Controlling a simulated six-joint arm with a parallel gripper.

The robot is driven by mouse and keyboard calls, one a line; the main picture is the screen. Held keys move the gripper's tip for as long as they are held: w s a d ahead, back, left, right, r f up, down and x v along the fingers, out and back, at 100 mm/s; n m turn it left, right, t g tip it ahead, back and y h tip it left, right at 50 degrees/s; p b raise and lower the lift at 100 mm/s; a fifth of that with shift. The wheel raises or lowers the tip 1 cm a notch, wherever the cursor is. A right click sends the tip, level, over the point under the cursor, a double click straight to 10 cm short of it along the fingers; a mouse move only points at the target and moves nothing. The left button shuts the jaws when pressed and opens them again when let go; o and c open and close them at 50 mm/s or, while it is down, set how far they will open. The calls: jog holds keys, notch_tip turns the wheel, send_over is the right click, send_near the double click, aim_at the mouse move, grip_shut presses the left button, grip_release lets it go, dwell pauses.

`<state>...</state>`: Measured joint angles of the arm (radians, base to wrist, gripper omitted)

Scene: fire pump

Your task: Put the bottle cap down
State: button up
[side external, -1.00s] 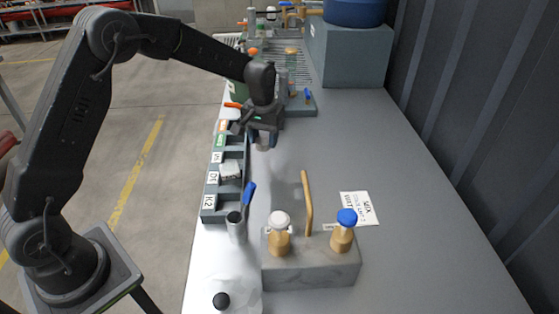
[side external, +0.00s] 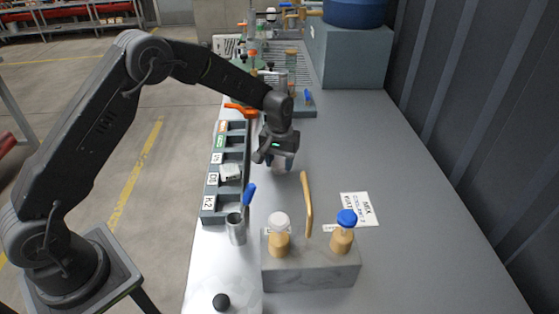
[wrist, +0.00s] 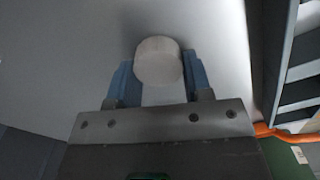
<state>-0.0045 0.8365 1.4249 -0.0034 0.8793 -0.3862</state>
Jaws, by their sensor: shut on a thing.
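My gripper (side external: 279,168) is over the table just behind the stone block, with its fingers pointing down. In the wrist view, the blue finger pads of my gripper (wrist: 158,82) are shut on a round whitish bottle cap (wrist: 158,60), which sits between their tips. In the side view the cap is largely hidden by the fingers, and I cannot tell whether it touches the table.
A labelled tray (side external: 210,215) runs along the left.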

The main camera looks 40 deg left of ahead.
aim_at(279, 163)
jog(key=o, duration=0.9)
jog(key=shift+f, duration=0.15)
jog(key=shift+c, duration=0.2)
notch_tip(279, 163, up, 13)
jog(key=shift+f, duration=0.2)
jog(key=s+r+m+t, duration=0.2)
jog(key=s+r+t, duration=0.1)
jog(key=s+r, duration=1)
jog(key=s+f+m+t, duration=0.2)
jog(key=s, duration=1.7)
jog(key=shift+m+t, duration=0.3)
